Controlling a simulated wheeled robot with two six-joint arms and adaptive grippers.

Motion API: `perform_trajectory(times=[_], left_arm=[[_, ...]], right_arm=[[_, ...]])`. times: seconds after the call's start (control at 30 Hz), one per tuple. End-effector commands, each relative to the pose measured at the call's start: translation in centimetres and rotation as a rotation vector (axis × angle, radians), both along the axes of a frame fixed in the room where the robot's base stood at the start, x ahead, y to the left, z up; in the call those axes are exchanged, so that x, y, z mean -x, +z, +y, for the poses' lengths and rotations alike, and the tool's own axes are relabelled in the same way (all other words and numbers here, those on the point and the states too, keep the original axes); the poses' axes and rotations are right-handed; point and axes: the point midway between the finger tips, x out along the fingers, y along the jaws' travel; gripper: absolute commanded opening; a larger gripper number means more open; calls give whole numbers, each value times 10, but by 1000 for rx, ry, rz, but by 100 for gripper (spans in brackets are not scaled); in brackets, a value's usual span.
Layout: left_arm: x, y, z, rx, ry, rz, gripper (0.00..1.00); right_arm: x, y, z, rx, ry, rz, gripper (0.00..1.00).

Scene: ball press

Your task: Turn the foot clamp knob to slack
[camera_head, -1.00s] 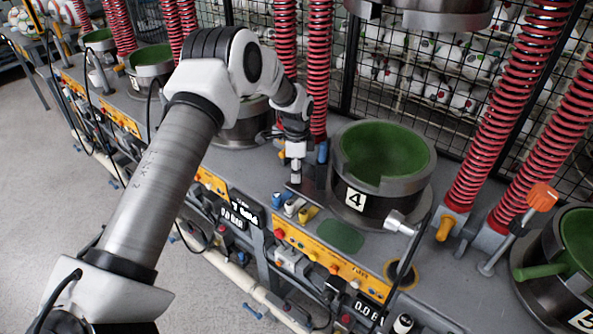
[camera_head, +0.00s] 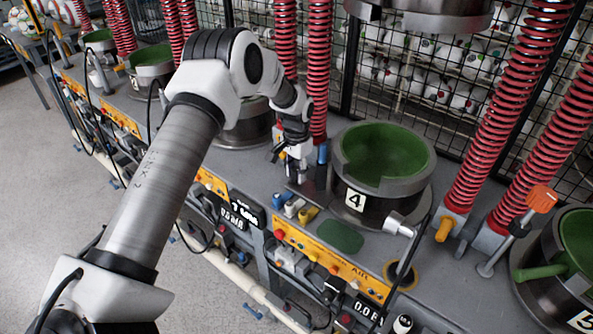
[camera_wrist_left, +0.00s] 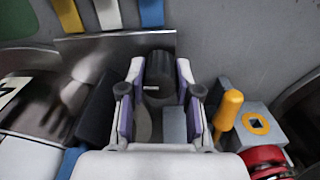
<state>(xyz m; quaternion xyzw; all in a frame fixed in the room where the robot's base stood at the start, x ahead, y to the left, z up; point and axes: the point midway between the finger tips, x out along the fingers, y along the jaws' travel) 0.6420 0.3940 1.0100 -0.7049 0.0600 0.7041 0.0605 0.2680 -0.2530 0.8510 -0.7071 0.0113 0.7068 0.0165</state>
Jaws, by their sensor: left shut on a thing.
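My left gripper (camera_head: 292,152) reaches down to the table between the black mould marked 4 (camera_head: 349,198) and the red springs at its left. In the left wrist view its two fingers (camera_wrist_left: 160,88) are closed around a dark, rounded knob (camera_wrist_left: 160,66), one on each side. The knob appears to be the foot clamp knob. In the head view the knob is hidden by the gripper, and its turn position cannot be read. My right gripper is not in view.
Blue, white and yellow levers (camera_head: 292,207) stand just in front of the gripper. Red springs (camera_head: 318,70) rise close behind it. A yellow handle (camera_wrist_left: 229,108) is to its right in the wrist view. A green pad (camera_head: 340,237) lies on the table.

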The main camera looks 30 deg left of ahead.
Motion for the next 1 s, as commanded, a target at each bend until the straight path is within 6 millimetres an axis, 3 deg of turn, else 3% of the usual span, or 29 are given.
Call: perform_trajectory(times=[0.3, 0.73, 0.77, 0.8, 0.83, 1.0], left_arm=[[4, -5, -1, 2, 98, 13, 0], [4, -5, -1, 2, 109, 13, 0], [4, -5, -1, 2, 109, 13, 36], [4, -5, -1, 2, 108, 12, 50], [4, -4, -1, 2, 108, 11, 57], [2, -2, -1, 1, 108, 6, 57]], right_arm=[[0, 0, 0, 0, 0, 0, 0], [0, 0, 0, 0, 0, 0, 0], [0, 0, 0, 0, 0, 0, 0], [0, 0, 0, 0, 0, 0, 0], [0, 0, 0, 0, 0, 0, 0], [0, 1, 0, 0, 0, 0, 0]])
